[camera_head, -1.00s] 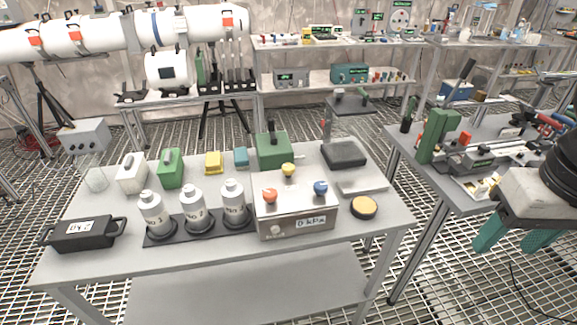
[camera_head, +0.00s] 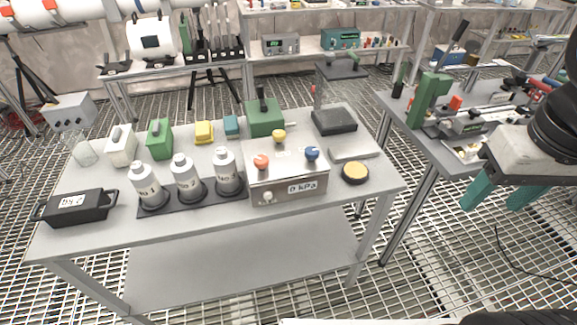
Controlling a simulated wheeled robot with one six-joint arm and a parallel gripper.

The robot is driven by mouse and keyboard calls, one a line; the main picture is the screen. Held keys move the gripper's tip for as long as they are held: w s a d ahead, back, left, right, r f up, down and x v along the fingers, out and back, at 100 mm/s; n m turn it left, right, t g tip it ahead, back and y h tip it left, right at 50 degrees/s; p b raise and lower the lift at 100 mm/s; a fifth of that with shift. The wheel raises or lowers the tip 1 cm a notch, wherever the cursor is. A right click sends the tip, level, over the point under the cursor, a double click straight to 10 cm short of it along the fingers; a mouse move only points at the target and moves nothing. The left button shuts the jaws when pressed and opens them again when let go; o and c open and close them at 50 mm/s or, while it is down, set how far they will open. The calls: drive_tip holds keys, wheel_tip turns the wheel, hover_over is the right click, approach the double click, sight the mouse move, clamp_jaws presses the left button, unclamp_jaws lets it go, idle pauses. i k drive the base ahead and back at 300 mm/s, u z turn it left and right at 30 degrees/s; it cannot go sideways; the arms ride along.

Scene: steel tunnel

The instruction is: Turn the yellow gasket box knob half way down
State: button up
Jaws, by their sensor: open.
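The gasket box (camera_head: 287,192) is a light metal box on the front table, with a "0 kPa" label on its front face. Three knobs stand on its top: an orange-red one (camera_head: 261,161) at left, a yellow one (camera_head: 279,136) at the back middle and a blue one (camera_head: 312,153) at right. The yellow knob's exact turn angle is too small to tell. My gripper (camera_head: 496,197) has green fingers spread apart, open and empty. It hangs at the right of the view, well right of the box and apart from it.
On the same table (camera_head: 95,238) stand several white bottles (camera_head: 184,176), a black case (camera_head: 75,207), green blocks (camera_head: 265,117), a black pad (camera_head: 334,121) and a yellow-topped disc (camera_head: 355,172). A second table (camera_head: 400,101) with tools stands at right. Grating floor shows between the tables.

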sight(279, 135)
drive_tip(key=k, duration=0.65)
drive_tip(key=u, duration=0.55)
drive_tip(key=i, duration=1.15)
drive_tip(key=z, duration=0.55)
